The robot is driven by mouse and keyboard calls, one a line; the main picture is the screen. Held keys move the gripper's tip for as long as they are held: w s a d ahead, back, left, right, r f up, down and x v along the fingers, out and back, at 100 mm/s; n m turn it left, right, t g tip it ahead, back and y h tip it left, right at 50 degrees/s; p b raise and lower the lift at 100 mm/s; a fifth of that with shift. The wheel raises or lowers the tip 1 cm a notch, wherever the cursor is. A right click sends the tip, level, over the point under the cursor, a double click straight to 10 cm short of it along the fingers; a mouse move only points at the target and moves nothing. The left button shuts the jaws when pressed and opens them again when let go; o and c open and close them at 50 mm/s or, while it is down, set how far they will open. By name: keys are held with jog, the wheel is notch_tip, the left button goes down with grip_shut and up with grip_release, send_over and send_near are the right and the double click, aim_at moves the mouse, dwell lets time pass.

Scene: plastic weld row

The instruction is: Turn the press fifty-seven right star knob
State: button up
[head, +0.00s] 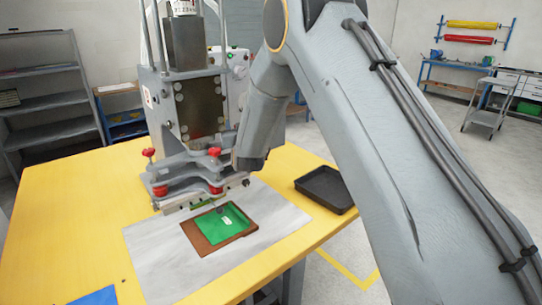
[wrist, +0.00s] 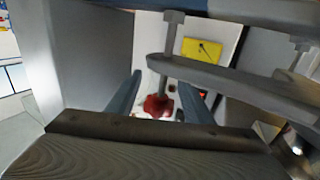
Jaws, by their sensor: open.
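The press (head: 200,105) stands on the yellow table, with red star knobs on its lower clamp bars. On the right side, one red knob (head: 215,152) sits on the upper bar and another red knob (head: 215,189) sits lower, near the front bar. My gripper (wrist: 160,84) is at the right end of these bars; its fingers are hidden in the head view. In the wrist view its two fingers are apart, and a red star knob (wrist: 157,106) on a grey stem appears between them. I cannot tell whether they touch it, or which right knob it is.
Grey clamp bars (wrist: 235,84) cross close to my fingers in the wrist view. A green sheet on a brown board (head: 197,236) lies before the press. A black tray (head: 325,190) stands at the right. The yellow table (head: 85,205) is clear at left.

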jog(key=shift+y, duration=0.3)
jog(key=s+d+n+g+y, duration=0.2)
jog(key=s+d+n+y, duration=0.1)
jog(key=s, duration=0.5)
jog(key=s+d+f+m+g+h+b, duration=0.1)
jog(key=s+d+f+g+h, duration=0.1)
jog(key=s+d+f+g, duration=0.2)
jog(key=s+d+f+m+g+h+b, duration=0.1)
jog(key=s+d+f+m+g+h, duration=0.1)
jog(key=s+d+f, duration=0.5)
jog(key=s+d+g+h, duration=0.1)
jog(key=s+d+g, duration=0.1)
jog(key=s+d, duration=0.2)
jog(key=shift+s, duration=0.95)
jog(key=shift+d, duration=0.1)
